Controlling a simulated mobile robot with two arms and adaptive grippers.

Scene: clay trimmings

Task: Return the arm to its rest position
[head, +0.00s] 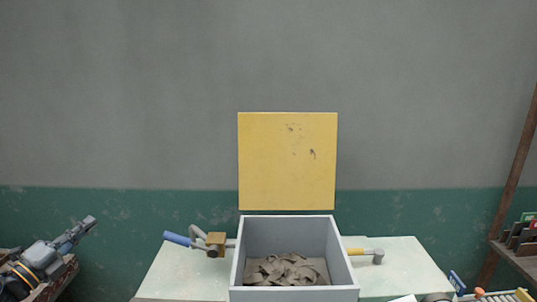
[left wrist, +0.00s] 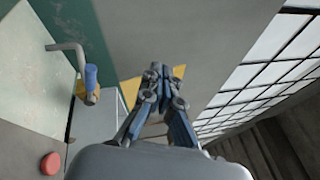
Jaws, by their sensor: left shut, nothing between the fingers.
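My left gripper (head: 88,223) is at the far left of the head view, raised and pointing up to the right. It is shut and empty, well apart from the table and the box. In the left wrist view its fingers (left wrist: 160,72) are together with nothing between them. A grey open box (head: 238,275) stands at the middle front and holds brown clay trimmings (head: 285,270). Its yellow lid (head: 287,160) stands upright behind it. My right gripper is not in view.
A pale table (head: 185,275) is under the box. A blue-handled lever (head: 177,239) with a brass block (head: 216,241) is left of the box, and a yellow-handled lever (head: 377,256) is right. A red knob (left wrist: 50,163) shows in the wrist view. A wooden shelf (head: 520,262) stands far right.

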